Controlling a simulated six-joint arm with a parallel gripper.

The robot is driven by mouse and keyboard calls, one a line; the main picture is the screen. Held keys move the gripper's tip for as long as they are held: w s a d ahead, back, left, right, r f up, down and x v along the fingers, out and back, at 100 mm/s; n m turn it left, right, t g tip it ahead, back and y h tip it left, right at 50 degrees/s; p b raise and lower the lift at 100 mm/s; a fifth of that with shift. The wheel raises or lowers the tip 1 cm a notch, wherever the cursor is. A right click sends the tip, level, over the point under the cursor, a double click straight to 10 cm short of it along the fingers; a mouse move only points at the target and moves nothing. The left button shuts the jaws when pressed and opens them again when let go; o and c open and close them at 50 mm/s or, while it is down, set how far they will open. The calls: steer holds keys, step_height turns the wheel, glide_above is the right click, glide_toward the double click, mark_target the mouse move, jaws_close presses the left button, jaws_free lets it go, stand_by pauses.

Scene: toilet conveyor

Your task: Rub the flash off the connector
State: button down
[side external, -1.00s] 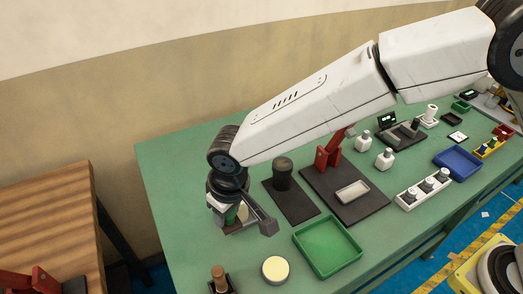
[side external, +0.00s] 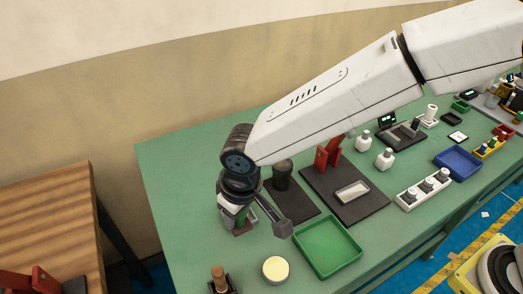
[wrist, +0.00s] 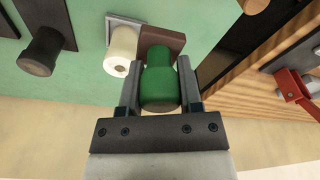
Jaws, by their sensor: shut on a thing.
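My gripper (wrist: 158,85) is shut on a green bottle-shaped handle (wrist: 159,85) with a brown block (wrist: 163,36) at its far end. In the side view the handle (side external: 240,214) and block (side external: 243,229) show below my wrist, near the bench's left end. In the wrist view a cream-white cylinder (wrist: 123,48), likely the connector, stands on a grey square plate (wrist: 112,24) just left of the block. I cannot tell whether block and cylinder touch. I cannot make out the cylinder in the side view, and any flash is too small to see.
A dark cylinder (side external: 282,176) on a black plate stands right of my gripper. A green tray (side external: 328,246), a round cream-topped pot (side external: 275,269) and a brown-topped post (side external: 219,277) lie nearer the front. A wooden table (side external: 45,225) stands left, across a gap.

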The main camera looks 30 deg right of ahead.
steer(key=w+d+r, duration=0.4)
steer(key=w+d, duration=0.3)
steer(key=w, duration=0.3)
steer(key=f, duration=0.2)
steer(key=a+f, duration=0.1)
steer(key=f, duration=0.5)
steer(key=shift+w+a, duration=0.1)
steer(key=shift+a, duration=2.65)
steer(key=shift+d, duration=3.15)
step_height(320, 180, up, 8)
steer(key=shift+a+r, duration=0.1)
